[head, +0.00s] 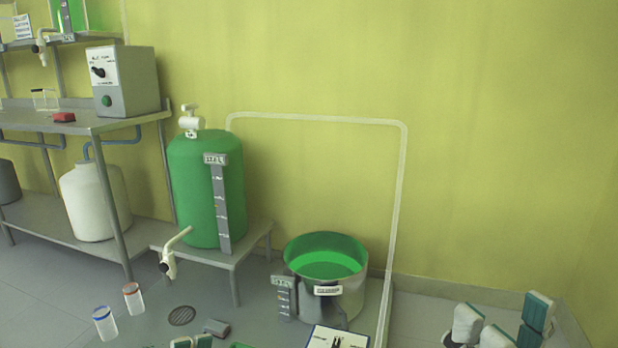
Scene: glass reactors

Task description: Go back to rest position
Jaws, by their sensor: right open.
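My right gripper (503,320) shows at the lower right, with white and teal finger parts spread apart. It is open, and I see nothing held between the fingers. It is in front of the floor and wall base, to the right of the steel pot with green liquid (352,300) and apart from it in the picture. Small white and teal tips of what looks like my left gripper (191,342) show at the bottom edge, left of centre. The rest of it is cut off, so its opening cannot be told.
A green tank (190,190) with a tap stands on a low metal stand. A steel bench (90,124) at left bears a control box (125,84). Two small jars (105,323) (133,298) stand at lower left. A pale pipe (402,190) runs along the yellow wall, which is bare at right.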

